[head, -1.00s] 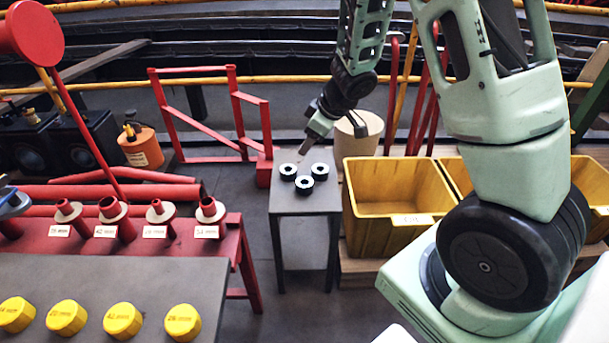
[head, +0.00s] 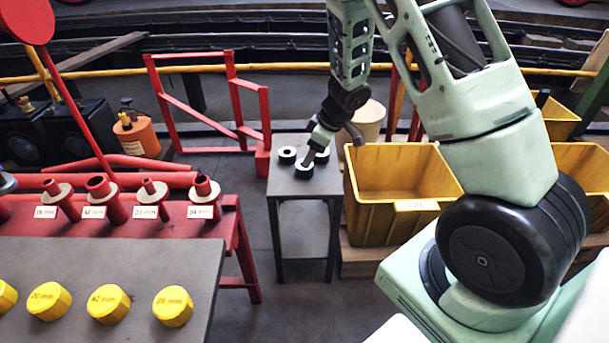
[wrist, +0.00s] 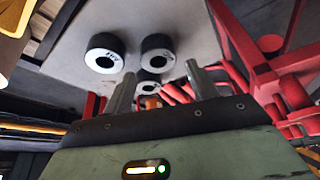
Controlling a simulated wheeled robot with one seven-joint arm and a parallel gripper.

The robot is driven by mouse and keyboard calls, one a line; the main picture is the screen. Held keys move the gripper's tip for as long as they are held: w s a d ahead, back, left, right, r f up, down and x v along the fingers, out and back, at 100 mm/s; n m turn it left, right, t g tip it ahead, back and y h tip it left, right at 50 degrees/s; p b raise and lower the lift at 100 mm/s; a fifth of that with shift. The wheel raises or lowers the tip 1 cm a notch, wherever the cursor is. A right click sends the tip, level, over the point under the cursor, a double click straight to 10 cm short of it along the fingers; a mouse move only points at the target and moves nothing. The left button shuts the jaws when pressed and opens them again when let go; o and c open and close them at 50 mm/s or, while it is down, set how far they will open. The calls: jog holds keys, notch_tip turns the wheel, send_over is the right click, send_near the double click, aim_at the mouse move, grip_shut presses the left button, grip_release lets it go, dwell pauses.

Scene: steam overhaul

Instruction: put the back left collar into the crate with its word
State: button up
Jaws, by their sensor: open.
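Three dark ring-shaped collars with pale tops stand on a small grey table (head: 303,188). In the head view, the back left collar (head: 287,155) is left of my gripper, one collar (head: 304,171) is in front, and another (head: 321,156) is at the right. My gripper (head: 309,159) points down over the group, open and empty. The wrist view shows all three collars beyond my fingers (wrist: 161,68), with lettering too small to read. I cannot tell for sure which one there is the back left. A yellow crate (head: 378,213) with a blurred label stands right of the table.
More yellow crates (head: 585,165) stand farther right, partly behind my arm. A red bench (head: 150,228) at the left holds several labelled red fittings. Yellow caps (head: 108,303) lie on a grey tabletop at front left. A red frame (head: 200,110) stands behind.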

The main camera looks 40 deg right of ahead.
jog(key=shift+b+x, duration=1.85)
jog(key=shift+x, duration=0.95)
jog(key=shift+w+d+r, duration=0.1)
jog(key=shift+r, duration=0.05)
jog(key=c, duration=1.2)
